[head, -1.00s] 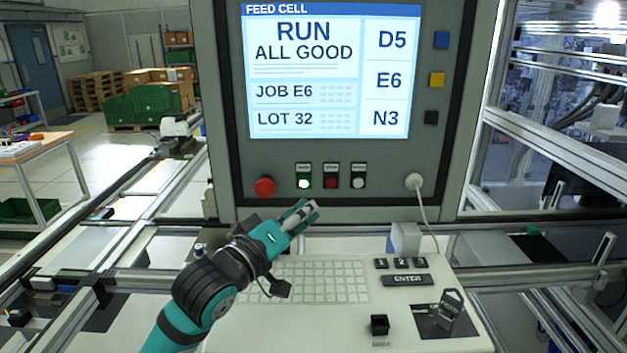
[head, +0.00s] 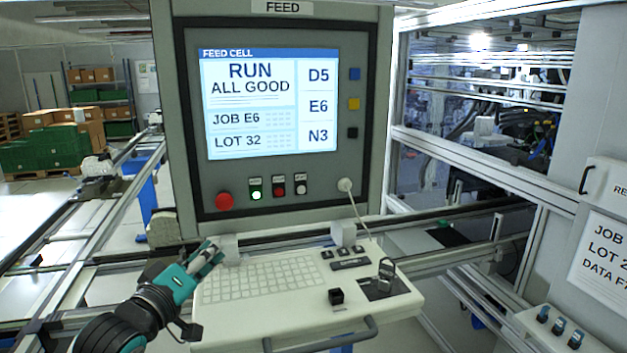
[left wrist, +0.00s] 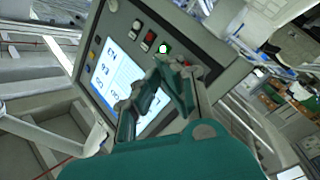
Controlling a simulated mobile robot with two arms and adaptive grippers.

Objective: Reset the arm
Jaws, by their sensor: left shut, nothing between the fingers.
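My left gripper (head: 209,252) is shut and empty in the head view. It is above the left back corner of the white keyboard console (head: 215,315), in front of the lower edge of the panel. In the left wrist view the left gripper's fingers (left wrist: 150,85) point at the feed cell panel. The panel's screen (head: 270,100) reads RUN, ALL GOOD, JOB E6, LOT 32. The right gripper does not show.
Below the screen are a red stop button (head: 224,201) and a lit green button (head: 255,194). A white cable (head: 357,208) hangs at the panel's right. Metal rails (head: 70,225) run at the left. A grey cabinet (head: 600,130) stands at the right.

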